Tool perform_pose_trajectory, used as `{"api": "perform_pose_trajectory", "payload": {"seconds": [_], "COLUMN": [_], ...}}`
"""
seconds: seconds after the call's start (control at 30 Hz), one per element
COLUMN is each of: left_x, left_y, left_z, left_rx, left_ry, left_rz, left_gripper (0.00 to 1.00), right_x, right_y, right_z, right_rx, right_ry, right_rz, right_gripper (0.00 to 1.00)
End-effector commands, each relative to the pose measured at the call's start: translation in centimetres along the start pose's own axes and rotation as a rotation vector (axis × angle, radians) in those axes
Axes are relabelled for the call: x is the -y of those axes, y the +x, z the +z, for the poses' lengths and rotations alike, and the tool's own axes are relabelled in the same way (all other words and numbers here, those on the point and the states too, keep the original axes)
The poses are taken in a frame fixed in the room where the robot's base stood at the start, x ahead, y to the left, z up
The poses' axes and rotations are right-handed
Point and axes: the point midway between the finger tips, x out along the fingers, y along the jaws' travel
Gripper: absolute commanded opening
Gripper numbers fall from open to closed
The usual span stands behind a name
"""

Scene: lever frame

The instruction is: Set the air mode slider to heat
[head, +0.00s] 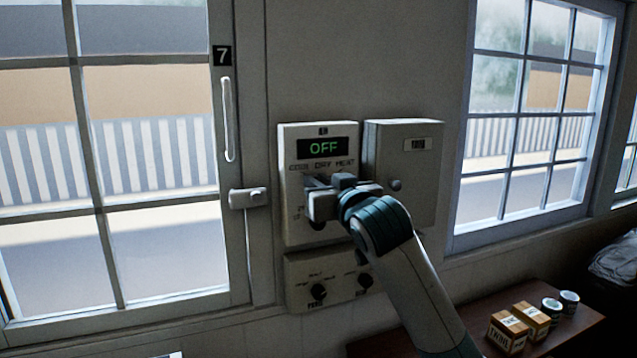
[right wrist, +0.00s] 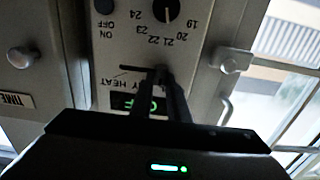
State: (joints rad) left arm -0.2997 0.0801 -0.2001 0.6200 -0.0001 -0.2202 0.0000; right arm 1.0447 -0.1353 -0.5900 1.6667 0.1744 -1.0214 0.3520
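The control panel (head: 291,209) is a pale wall box with a display (head: 327,147) reading OFF in green. Below it are the labels COOL, DRY and HEAT (head: 345,163). My right gripper (head: 318,192) is at the panel just under these labels and hides most of the slider. In the right wrist view, upside down, its fingers (right wrist: 160,75) are close together at the slider slot (right wrist: 132,68). The HEAT label (right wrist: 106,104) and bare slot lie to their left there. The slider knob is hidden at the fingertips, so a grip cannot be told. My left gripper is not in view.
A temperature dial (right wrist: 166,8) sits beyond the slot. A grey box (head: 412,190) with a round knob adjoins the panel on the right. A lower box (head: 336,288) has two black knobs. A window latch (head: 248,198) is at left. Small cartons (head: 520,325) stand on a table.

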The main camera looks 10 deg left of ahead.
Motion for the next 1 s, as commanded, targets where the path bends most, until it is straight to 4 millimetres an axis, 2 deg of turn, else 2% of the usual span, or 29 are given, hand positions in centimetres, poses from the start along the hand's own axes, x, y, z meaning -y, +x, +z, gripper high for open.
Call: {"api": "perform_pose_trajectory", "payload": {"seconds": [0.17,0.4,0.5,0.77,0.8,0.87,0.9,1.0], "left_x": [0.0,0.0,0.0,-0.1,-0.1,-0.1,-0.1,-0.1], "left_y": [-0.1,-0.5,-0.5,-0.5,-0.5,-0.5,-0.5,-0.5], "left_z": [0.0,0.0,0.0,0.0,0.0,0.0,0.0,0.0], "left_rx": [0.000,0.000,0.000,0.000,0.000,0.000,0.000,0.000], "left_ry": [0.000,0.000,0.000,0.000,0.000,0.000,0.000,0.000], "left_rz": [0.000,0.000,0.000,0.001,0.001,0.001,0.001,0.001], "left_gripper": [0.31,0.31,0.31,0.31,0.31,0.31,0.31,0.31], "right_x": [-0.5,-4.9,-6.0,-6.2,-6.2,-6.2,-6.2,-6.1], "right_y": [0.0,0.0,0.0,0.0,0.0,0.0,0.0,0.0], "right_z": [0.0,-0.1,-0.1,-0.1,-0.1,-0.1,-0.1,-0.1], "right_rx": [0.001,0.001,0.000,-0.001,-0.002,-0.002,-0.001,-0.001], "right_ry": [0.000,0.000,-0.001,0.000,0.000,-0.001,0.000,0.000], "right_rz": [0.001,0.004,0.002,0.003,0.003,0.003,0.003,0.002], "right_gripper": [0.00,0.00,0.00,0.00,0.17,0.31,0.34,0.34]}}
